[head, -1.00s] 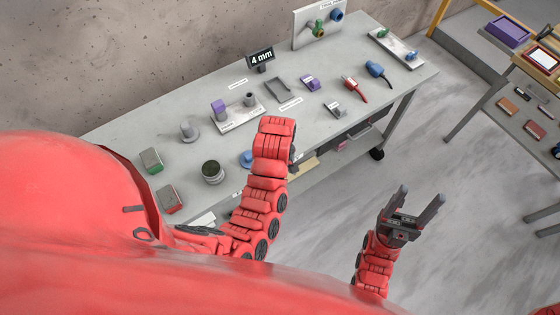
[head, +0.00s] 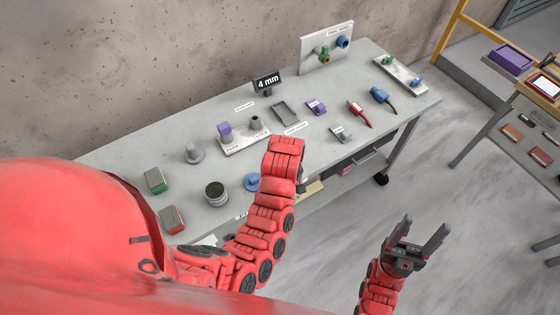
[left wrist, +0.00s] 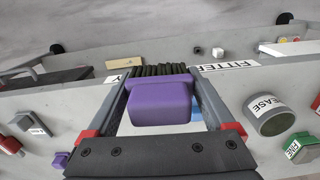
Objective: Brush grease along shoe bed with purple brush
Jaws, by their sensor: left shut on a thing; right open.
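The purple brush (left wrist: 160,102) with dark bristles is between the fingers of my left gripper (left wrist: 165,108), which is shut on it. In the head view my left gripper is hidden behind my own arm, over the front of the bench. An open round grease tin (head: 216,194) with dark contents stands on the bench; it also shows in the left wrist view (left wrist: 270,116), right of the brush and apart from it. I cannot tell which part is the shoe bed; small labels are unreadable. My right gripper (head: 424,232) is open and empty, off the bench's front right.
The grey bench (head: 340,175) holds a white plate (head: 245,143) with a purple block, a grey open frame (head: 285,112), a purple-topped piece (head: 316,107), and green (head: 155,181) and red (head: 172,219) blocks. A "4 mm" sign (head: 267,84) stands behind. A shelf rack is at right.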

